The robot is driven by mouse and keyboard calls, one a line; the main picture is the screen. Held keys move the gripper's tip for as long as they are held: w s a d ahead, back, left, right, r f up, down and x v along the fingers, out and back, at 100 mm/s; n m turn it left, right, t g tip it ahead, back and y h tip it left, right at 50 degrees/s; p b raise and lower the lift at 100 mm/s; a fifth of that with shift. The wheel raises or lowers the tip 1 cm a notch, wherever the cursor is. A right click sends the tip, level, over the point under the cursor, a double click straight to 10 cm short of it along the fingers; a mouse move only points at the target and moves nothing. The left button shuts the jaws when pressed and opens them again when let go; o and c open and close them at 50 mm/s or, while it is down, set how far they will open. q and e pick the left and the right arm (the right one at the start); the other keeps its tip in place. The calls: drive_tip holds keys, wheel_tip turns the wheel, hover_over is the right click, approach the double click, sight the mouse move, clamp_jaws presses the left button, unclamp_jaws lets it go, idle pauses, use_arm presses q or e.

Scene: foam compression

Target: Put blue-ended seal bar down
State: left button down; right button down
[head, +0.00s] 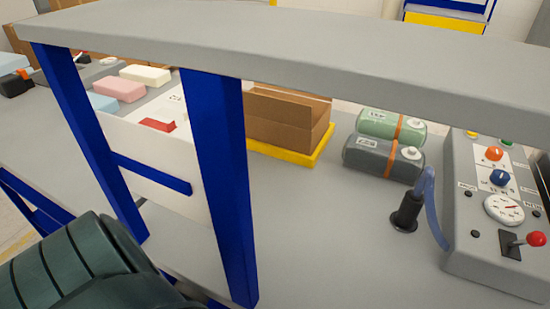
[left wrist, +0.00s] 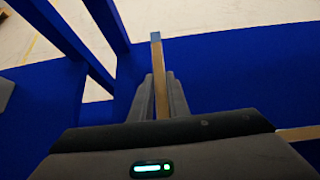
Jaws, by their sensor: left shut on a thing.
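The seal bar (left wrist: 157,55), a thin tan strip with a blue end, points away from me in the left wrist view. My left gripper (left wrist: 159,77) is shut on it, with one grey finger on each side. Blue surfaces lie behind and around the bar; I cannot tell whether it touches them. In the head view neither the bar nor the left gripper shows. My right gripper is in neither view.
A grey shelf (head: 300,38) on blue posts (head: 220,180) crosses the head view. Behind it are pink and cream blocks, a cardboard box (head: 280,118), two canisters (head: 383,156) and a control panel (head: 480,240). A tan strip (left wrist: 298,133) shows at right in the wrist view.

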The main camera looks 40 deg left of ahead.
use_arm(q)
drive_tip(key=shift+w+a, duration=0.2)
drive_tip(key=shift+w, duration=0.25)
drive_tip(key=shift+r, duration=0.1)
drive_tip(key=shift+f, duration=1.8)
drive_tip(key=c, duration=1.7)
unclamp_jaws()
drive_tip(key=shift+f, duration=0.15)
drive_tip(key=v, duration=1.2)
drive_tip(key=shift+p, duration=0.4)
